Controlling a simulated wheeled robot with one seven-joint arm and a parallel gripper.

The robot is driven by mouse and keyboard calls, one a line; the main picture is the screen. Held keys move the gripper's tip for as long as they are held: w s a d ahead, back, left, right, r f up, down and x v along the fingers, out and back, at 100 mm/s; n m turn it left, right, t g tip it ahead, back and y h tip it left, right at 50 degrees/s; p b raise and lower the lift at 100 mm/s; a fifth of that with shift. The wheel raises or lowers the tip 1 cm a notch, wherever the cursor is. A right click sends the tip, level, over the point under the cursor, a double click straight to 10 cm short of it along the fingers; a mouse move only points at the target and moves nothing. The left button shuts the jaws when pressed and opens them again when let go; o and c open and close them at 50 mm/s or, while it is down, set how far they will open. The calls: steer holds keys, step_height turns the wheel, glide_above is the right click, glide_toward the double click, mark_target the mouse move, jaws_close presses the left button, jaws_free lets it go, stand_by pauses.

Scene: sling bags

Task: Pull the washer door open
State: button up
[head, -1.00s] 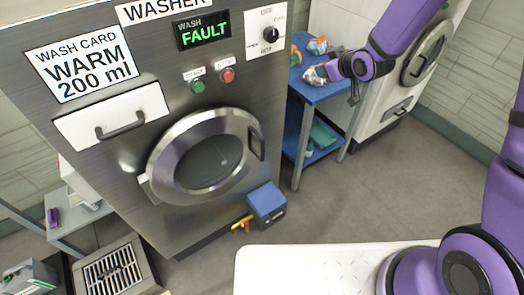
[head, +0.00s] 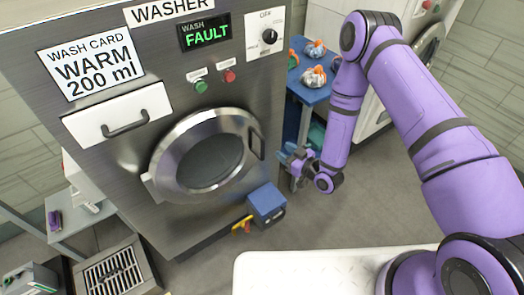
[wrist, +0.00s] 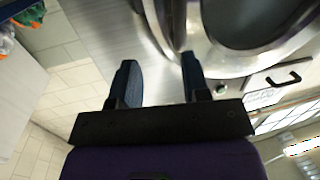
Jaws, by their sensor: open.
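The round steel washer door (head: 212,160) is shut on the washer front. Its dark handle (head: 257,146) is on the door's right side. My gripper (head: 284,156) is just right of the handle, apart from it, pointing left towards the door. In the wrist view, the two fingers (wrist: 159,82) are spread with nothing between them. The door's rim (wrist: 235,62) fills the upper right there, and a dark bar (wrist: 163,28) that looks like the door handle lies ahead of the fingers, blurred and cut by the top edge.
A blue box (head: 266,203) juts out low at the washer's right corner, below my gripper. A blue table (head: 312,95) with bundled bags stands behind my arm. The detergent drawer (head: 118,115) is upper left of the door. The floor before the washer is mostly clear.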

mark_target(264, 150)
steer(key=s+f, duration=0.3)
steer(key=shift+m+t+y, duration=0.3)
steer(key=x, duration=1)
steer(key=shift+a, duration=0.45)
jaws_close()
